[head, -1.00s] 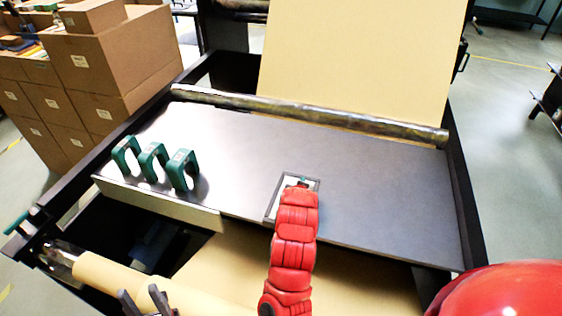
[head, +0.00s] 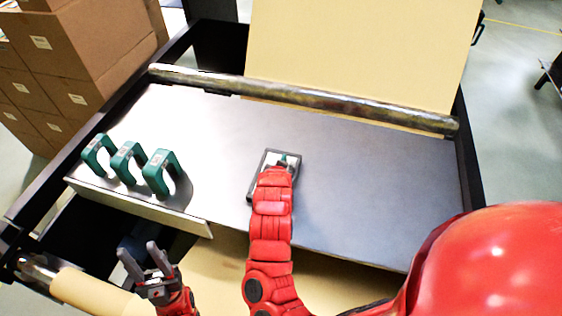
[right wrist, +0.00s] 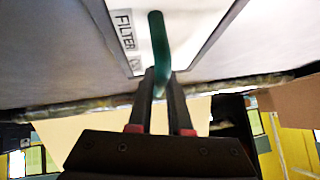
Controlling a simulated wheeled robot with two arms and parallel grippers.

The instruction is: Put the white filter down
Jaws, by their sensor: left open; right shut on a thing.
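The white filter (head: 268,159) is a flat white panel with a dark frame and a green handle, over the grey metal plate (head: 350,185). My right arm covers part of it. My right gripper (head: 281,166) is shut on the green handle. In the right wrist view, its fingers (right wrist: 160,78) pinch the handle, and the white face (right wrist: 190,30) carries a "FILTER" label. I cannot tell whether the filter touches the plate or hovers just above it. My left gripper (head: 138,250) is open and empty at the lower left, in front of the plate and apart from the filter.
Several green handles (head: 160,174) stand in a row on the plate's left. A metal bar (head: 300,100) crosses the back, before a tan paper sheet (head: 355,50). A paper roll (head: 90,292) lies front left. Cardboard boxes (head: 70,50) stand behind left. The plate's right side is clear.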

